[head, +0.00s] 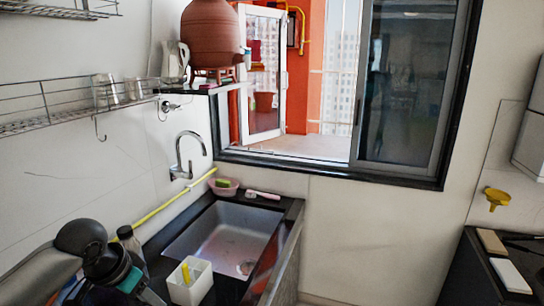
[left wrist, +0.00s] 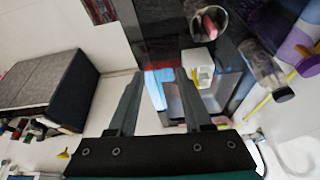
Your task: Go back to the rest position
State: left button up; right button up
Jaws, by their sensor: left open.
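My left gripper (left wrist: 158,75) shows in the left wrist view with its two dark fingers apart and nothing between the tips. The sink and dark counter lie beyond the fingers in that view. I cannot make out the left gripper's fingers in the head view, and my right gripper is in neither view. The clay waterpot (head: 211,38) stands upright on a small reddish stand (head: 213,75) on the window ledge in the head view, apart from any gripper.
The sink (head: 222,240) is set in a dark counter. A white container (head: 190,283) with a yellow item stands at its near edge, beside a bottle (left wrist: 265,72). A wire shelf (head: 70,108) holds glasses on the left wall. A dark counter with boards (head: 508,275) is at right.

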pick_arm(q)
jog(key=s+d+f, duration=0.9)
jog(key=s+d, duration=0.2)
jog(key=s, duration=0.1)
jog(key=s+a+f+n+y, duration=0.1)
jog(key=s+a+f+n, duration=0.15)
jog(key=s, duration=1.15)
notch_tip(320, 180, down, 27)
jog(key=s+g+b, duration=0.1)
jog(key=b, duration=0.5)
jog(key=s+a+f+g+b, duration=0.1)
jog(key=s+f+b, duration=0.4)
jog(key=s+f, duration=1.1)
notch_tip(320, 180, down, 4)
jog(key=shift+a+r+g+y, duration=0.1)
jog(key=shift+a+g+y, duration=0.25)
jog(key=shift+a, duration=0.35)
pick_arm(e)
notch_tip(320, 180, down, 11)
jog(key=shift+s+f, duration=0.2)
